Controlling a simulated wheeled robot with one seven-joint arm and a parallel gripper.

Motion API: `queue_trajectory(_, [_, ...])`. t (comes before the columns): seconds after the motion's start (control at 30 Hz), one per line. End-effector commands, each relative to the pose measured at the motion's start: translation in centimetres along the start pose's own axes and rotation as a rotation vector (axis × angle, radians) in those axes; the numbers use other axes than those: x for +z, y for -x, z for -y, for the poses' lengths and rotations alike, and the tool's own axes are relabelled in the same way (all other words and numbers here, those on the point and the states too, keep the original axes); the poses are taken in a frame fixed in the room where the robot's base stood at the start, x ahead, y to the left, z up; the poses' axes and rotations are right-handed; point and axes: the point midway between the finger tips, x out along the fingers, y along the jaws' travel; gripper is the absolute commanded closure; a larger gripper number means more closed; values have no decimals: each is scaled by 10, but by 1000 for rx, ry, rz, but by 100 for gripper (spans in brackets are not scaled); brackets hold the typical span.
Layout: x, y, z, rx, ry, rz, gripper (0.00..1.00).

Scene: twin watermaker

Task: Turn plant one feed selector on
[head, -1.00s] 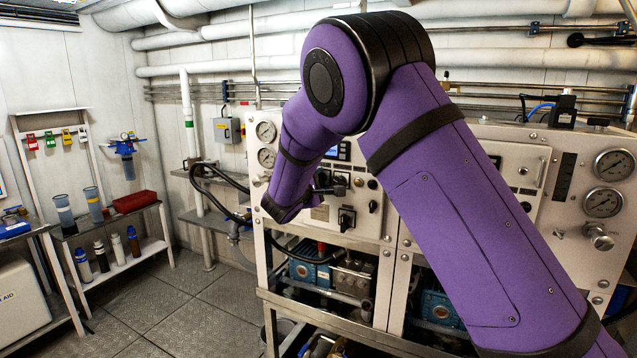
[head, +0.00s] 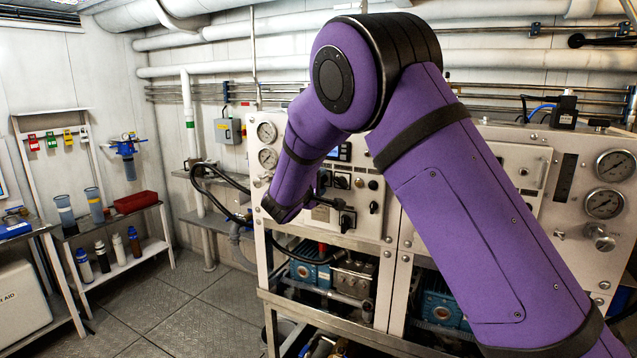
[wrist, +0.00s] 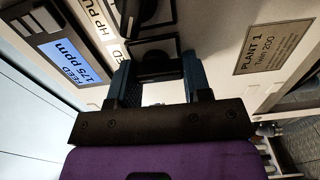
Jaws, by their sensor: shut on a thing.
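The plant one panel (head: 375,225) is the white front beyond my arm, and its "PLANT 1" plate (wrist: 273,50) shows in the wrist view. Two black selector switches show there. The nearer selector (wrist: 155,62) lies between the fingers of my gripper (wrist: 160,78), which is shut on its knob. The other selector (wrist: 150,12) sits just beyond it. Another black selector (head: 347,220) shows lower on the panel.
A lit display (wrist: 78,55) reads "FEED 175 ppm" beside an "HP PU..." label (wrist: 106,30), partly cut off. Gauges (head: 267,132) and a black hose (head: 215,172) are left of my arm. The floor (head: 190,310) at left is clear.

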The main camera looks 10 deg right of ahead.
Motion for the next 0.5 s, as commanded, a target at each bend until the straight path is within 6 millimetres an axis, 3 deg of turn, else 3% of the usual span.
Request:
queue_trajectory(0.1, [0,1,2,-3,1,0,79])
queue_trajectory(0.13, [0,1,2,-3,1,0,53])
queue_trajectory(0.17, [0,1,2,-3,1,0,46])
queue_trajectory(0.5, [0,3,1,-1,0,0,45])
